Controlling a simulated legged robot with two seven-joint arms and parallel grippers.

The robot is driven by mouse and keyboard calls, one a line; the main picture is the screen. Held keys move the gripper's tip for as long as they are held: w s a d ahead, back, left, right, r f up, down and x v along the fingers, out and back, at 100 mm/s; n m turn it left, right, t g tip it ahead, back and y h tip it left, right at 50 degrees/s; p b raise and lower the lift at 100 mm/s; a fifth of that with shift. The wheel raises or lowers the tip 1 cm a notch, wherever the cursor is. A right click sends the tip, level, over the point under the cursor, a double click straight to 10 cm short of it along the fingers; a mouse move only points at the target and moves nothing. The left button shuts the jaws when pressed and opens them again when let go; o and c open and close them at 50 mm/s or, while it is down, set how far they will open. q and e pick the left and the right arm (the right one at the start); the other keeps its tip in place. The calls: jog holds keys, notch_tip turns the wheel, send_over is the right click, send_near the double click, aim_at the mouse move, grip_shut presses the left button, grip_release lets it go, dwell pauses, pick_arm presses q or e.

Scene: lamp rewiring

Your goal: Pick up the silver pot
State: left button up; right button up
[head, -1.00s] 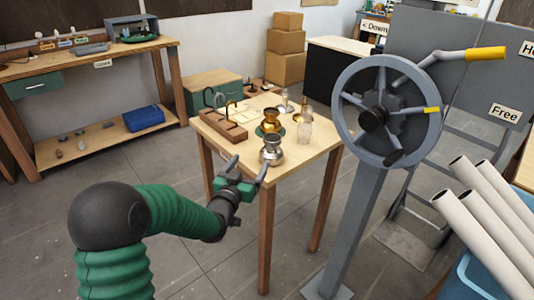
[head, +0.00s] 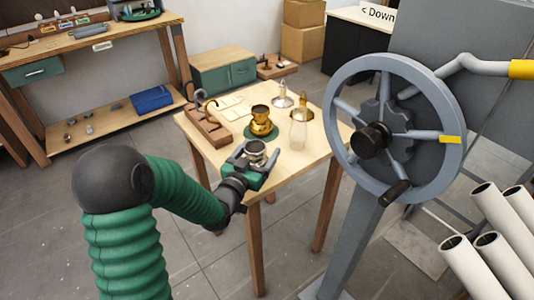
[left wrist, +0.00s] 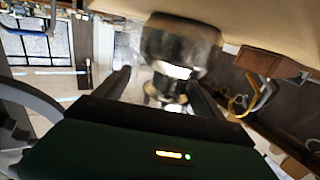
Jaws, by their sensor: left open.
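The silver pot (head: 255,151) stands near the front edge of the small wooden table (head: 305,163). My left gripper (head: 255,157) is at the table's front edge, with its open fingers either side of the pot in the head view. In the left wrist view the pot (left wrist: 182,45) shows large and close, between and just beyond the two dark fingertips (left wrist: 160,85). I cannot tell whether the fingers touch it. My right gripper is not in view.
A brass lamp part (head: 260,121) on a green base stands just behind the pot. A glass chimney (head: 298,130) is to its right, and a wooden rack (head: 207,126) to its left. A large grey handwheel (head: 395,130) stands right of the table.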

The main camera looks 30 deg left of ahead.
pick_arm(q)
jog(key=shift+s+a+r, duration=0.15)
jog(key=shift+s+a, duration=0.15)
jog(key=shift+s+a+r, duration=0.2)
jog(key=shift+s+a, duration=0.1)
jog(key=shift+s, duration=0.15)
jog(key=shift+s+a+r, duration=0.1)
jog(key=shift+s+a, duration=0.15)
jog(key=shift+c, duration=1)
jog(key=shift+w, duration=0.1)
jog(key=shift+c, duration=1.2)
jog(key=shift+w+d+f, duration=0.15)
jog(key=shift+w+f, duration=0.05)
jog(key=shift+f, duration=0.05)
jog(key=shift+c, duration=1.1)
jog(key=shift+w+d, duration=0.15)
jog(key=shift+d, duration=0.05)
jog(key=shift+c, duration=1.3)
jog(key=shift+d, duration=0.15)
jog(key=shift+c, duration=1.1)
jog(key=shift+r, duration=0.15)
jog(key=c, duration=0.5)
jog(key=shift+a, duration=0.3)
grip_shut()
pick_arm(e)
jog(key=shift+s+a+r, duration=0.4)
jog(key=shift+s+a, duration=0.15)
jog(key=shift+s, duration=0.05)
